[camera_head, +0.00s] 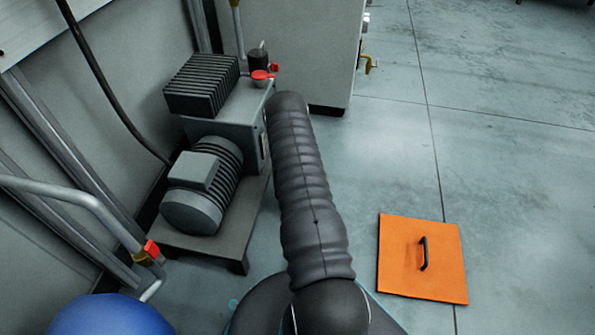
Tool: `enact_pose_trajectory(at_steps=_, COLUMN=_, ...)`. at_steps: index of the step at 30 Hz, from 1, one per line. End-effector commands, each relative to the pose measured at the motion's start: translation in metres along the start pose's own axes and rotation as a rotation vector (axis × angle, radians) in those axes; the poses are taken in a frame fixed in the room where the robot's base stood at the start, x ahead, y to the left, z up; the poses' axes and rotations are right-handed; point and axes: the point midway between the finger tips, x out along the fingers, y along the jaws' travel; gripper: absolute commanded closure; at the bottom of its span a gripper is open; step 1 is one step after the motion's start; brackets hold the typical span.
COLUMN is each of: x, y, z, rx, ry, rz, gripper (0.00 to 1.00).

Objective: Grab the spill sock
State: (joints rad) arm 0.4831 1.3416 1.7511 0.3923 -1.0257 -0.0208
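My gripper is not in view.
A grey motor and pump (200,187) stand on a low platform (235,225) close left of the tube. A pale cabinet (305,45) is behind. An orange plate with a black handle (398,262) lies right. A blue rounded object (110,316) is lower left. The right floor is mostly clear.

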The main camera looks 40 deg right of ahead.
Motion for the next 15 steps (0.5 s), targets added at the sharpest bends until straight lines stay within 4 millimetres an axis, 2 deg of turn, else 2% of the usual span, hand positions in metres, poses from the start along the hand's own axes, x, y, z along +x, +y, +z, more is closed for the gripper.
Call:
enact_pose_trajectory(at_steps=3, x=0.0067, y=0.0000, z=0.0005, rx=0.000, ry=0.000, rz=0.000, gripper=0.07)
enact_pose_trajectory(at_steps=9, x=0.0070, y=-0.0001, z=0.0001, rx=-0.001, ry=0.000, rz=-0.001, gripper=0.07)
enact_pose_trajectory(at_steps=10, x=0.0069, y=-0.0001, z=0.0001, rx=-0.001, ry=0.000, rz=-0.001, gripper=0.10)
enact_pose_trajectory(at_steps=15, x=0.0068, y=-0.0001, z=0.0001, rx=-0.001, ry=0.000, rz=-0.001, gripper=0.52)
